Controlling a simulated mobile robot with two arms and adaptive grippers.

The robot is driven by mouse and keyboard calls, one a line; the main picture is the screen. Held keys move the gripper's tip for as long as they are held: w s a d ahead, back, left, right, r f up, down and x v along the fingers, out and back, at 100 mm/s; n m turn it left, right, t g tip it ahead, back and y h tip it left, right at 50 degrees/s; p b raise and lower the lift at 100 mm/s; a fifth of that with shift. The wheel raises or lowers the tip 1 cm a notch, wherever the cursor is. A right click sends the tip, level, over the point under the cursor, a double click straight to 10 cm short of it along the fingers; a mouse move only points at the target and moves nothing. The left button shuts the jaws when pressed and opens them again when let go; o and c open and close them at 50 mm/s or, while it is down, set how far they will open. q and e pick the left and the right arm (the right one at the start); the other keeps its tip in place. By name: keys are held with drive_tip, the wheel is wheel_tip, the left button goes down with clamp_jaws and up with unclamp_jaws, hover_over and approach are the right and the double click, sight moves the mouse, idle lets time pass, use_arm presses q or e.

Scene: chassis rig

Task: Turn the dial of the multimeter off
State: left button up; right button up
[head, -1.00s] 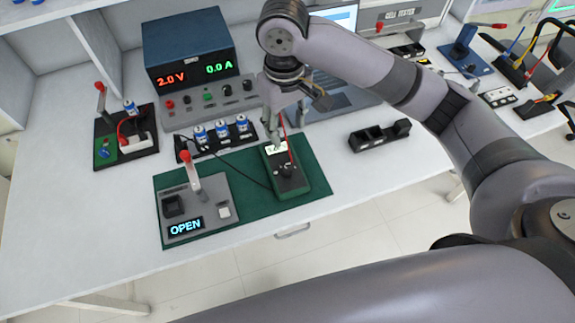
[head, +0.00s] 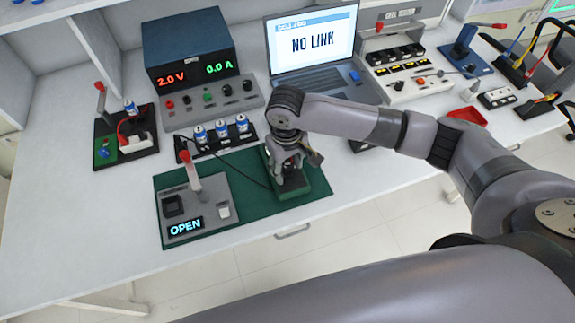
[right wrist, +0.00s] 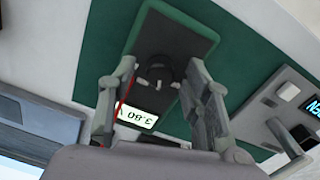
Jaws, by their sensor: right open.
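The green and dark multimeter (head: 293,190) lies on the green mat (head: 322,190). My right gripper (head: 283,180) is directly over it and hides its display and dial in the head view. In the right wrist view, the black round dial (right wrist: 160,70) shows between the two fingers of my open right gripper (right wrist: 160,67). The fingers stand apart on either side of the dial; I cannot tell whether they touch it. The lit display (right wrist: 136,116) shows digits, seen upside down. My left gripper is not in view.
A grey box reading OPEN (head: 196,208), with a red-tipped lever, stands left of the multimeter. A holder with blue cells (head: 215,140) and a power supply (head: 190,62) are behind it. A laptop (head: 312,45) reads NO LINK. A black cable runs to the multimeter.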

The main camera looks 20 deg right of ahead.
drive_tip(key=shift+f, duration=0.2)
clamp_jaws()
idle(0.6)
